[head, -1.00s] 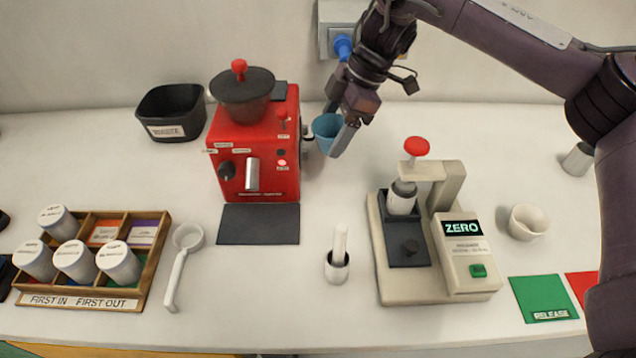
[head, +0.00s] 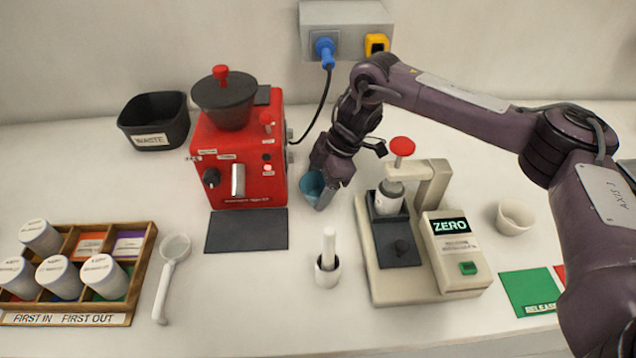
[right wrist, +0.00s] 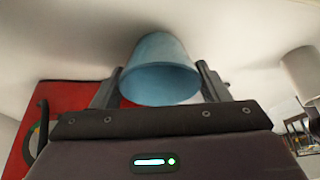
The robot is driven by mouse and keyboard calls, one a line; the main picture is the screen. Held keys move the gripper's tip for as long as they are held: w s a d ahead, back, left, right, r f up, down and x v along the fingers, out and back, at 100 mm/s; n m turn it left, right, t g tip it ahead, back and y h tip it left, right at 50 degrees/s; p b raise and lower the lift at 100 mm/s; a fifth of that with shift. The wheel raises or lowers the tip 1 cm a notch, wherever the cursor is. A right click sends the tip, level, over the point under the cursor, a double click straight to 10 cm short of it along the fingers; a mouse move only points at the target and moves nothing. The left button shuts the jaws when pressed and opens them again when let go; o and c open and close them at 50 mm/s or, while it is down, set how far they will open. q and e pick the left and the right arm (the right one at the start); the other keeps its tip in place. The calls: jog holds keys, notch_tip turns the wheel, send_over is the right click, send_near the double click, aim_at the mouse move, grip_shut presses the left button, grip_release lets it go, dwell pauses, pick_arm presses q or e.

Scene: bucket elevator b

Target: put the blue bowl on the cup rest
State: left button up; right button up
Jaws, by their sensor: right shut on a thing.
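The blue bowl (head: 311,184) is in my right gripper (head: 322,194), just right of the red machine's front corner. In the right wrist view the bowl (right wrist: 160,65) sits between the two fingers (right wrist: 162,85), and the gripper is shut on it. Whether the bowl touches the table is hard to tell. A dark flat pad (head: 246,230), which may be the cup rest, lies in front of the red machine (head: 243,160). The pad is bare. The bowl is to the right of and behind it. My left gripper is not in view.
A white holder with a white-handled tool (head: 328,268) stands right of the pad. The ZERO scale and press (head: 420,240) stands farther right. A white scoop (head: 172,262) and a wooden rack of jars (head: 75,265) are at left. A blue plug's cable hangs behind.

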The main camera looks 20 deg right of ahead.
jog(key=o, duration=1)
jog(key=shift+f, duration=0.1)
jog(key=shift+o, duration=0.2)
